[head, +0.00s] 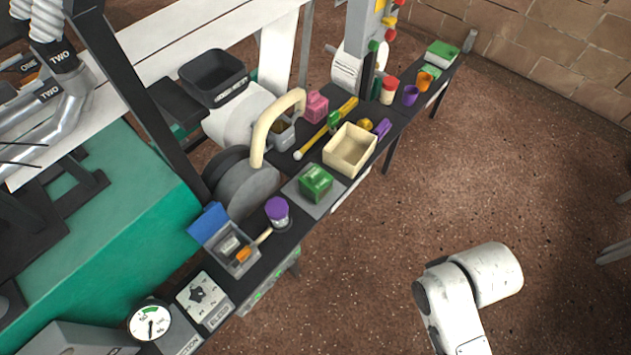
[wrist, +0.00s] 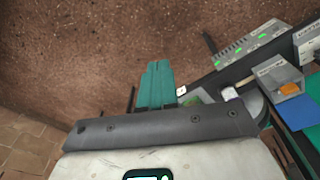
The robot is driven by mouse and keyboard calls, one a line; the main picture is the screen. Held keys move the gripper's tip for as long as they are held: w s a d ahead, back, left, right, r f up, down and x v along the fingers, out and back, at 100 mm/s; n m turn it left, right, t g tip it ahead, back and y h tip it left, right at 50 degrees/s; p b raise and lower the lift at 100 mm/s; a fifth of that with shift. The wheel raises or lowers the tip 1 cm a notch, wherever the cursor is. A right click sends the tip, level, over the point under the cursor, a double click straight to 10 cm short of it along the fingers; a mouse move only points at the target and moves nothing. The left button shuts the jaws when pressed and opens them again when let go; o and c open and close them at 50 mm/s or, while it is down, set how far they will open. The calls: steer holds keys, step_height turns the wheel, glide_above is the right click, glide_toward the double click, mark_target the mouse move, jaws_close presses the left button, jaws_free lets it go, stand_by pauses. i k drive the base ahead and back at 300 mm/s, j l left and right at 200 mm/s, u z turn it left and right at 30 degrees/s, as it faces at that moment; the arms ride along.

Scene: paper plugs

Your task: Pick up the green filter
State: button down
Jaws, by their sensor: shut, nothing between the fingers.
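A green block-shaped part (head: 316,182), which looks like the green filter, sits on a grey square plate (head: 304,196) on the dark bench in the head view. In the wrist view, the teal fingers of my gripper (wrist: 157,80) are together and empty. A small green patch shows beside the gripper housing in the wrist view, mostly hidden, and I cannot tell what it is. In the head view my white arm is at the lower right, apart from the bench, and the fingers are not visible there.
A cream open box (head: 350,150) and a purple-lidded jar (head: 277,211) flank the green part. A pink block (head: 316,106) and a curved cream pipe (head: 265,130) stand behind. A blue-lidded box (head: 236,258) is nearer.

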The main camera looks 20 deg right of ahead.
mark_target(316, 183)
steer(key=i+l+u, duration=0.4)
steer(key=i+l, duration=0.55)
